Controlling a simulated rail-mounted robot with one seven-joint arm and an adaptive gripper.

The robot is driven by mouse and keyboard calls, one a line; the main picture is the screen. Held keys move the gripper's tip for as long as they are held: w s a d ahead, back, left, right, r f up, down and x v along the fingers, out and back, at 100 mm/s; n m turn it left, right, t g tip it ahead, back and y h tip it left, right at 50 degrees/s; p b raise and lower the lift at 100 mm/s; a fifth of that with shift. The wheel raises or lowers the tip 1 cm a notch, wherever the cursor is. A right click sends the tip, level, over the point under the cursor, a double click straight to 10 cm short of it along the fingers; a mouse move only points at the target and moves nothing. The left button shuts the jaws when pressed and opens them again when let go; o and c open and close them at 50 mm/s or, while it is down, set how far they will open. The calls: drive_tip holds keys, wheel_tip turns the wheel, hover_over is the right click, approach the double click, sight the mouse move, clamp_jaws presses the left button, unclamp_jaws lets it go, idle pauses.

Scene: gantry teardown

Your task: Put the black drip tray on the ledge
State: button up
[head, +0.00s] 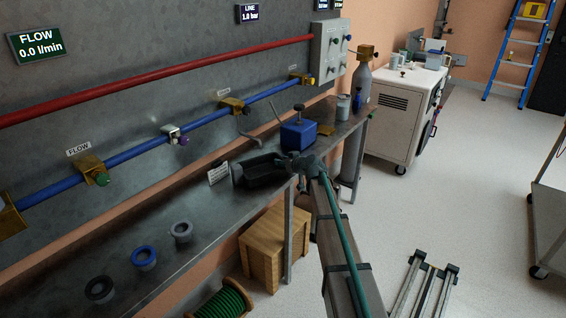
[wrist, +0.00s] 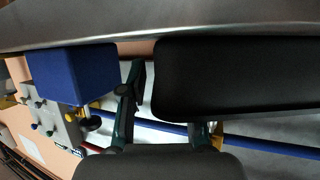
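The black drip tray (head: 262,172) is a long dark trough at the middle of the grey metal ledge (head: 180,268) in the head view. It overlaps the ledge there; I cannot tell whether it rests on it or is just above. My gripper (head: 303,166) is at the tray's right end, by the ledge's front edge, and seems to touch it. Its fingers are too small and dark there to read.
A blue box (head: 298,135) with a black knob stands right of the tray. A small white label (head: 218,173) stands to its left. Several rings, one blue (head: 143,257), lie at the near left. A blue pipe (head: 130,153) with valves runs along the wall behind. A wooden crate (head: 268,246) is below.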

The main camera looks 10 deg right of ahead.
drive_tip(key=shift+r, duration=0.1)
drive_tip(key=shift+r+p, duration=0.2)
drive_tip(key=shift+p, duration=0.15)
drive_tip(key=b+v, duration=0.2)
drive_tip(key=v, duration=1)
drive_tip(key=s+a+f+g, duration=0.1)
drive_tip(key=s+f+g, duration=0.15)
drive_tip(key=f, duration=0.45)
drive_tip(key=s+a+f+m+g, duration=0.15)
drive_tip(key=s+f, duration=0.25)
drive_tip(key=f, duration=0.4)
drive_tip(key=s+a+f+g, duration=0.1)
drive_tip(key=s+a+f, duration=0.1)
drive_tip(key=s+f, duration=0.35)
drive_tip(key=s+a+f+g+h, duration=0.15)
drive_tip(key=s+f+g, duration=0.35)
drive_tip(key=s+f, duration=1.25)
drive_tip(key=s+f+m+g+h, duration=0.1)
drive_tip(key=s+f+g, duration=0.2)
drive_tip(key=s, duration=0.9)
drive_tip(key=s+d+f+m+g+h, duration=0.1)
drive_tip(key=s+f+g, duration=0.2)
drive_tip(key=s, duration=0.9)
drive_tip(key=s+f+m+g+h, duration=0.1)
drive_tip(key=s+f+g, duration=0.2)
drive_tip(key=s+f, duration=0.4)
drive_tip(key=s, duration=0.5)
drive_tip(key=shift+s+d+f, duration=0.25)
drive_tip(key=shift+d+f, duration=0.05)
drive_tip(key=shift+d, duration=0.05)
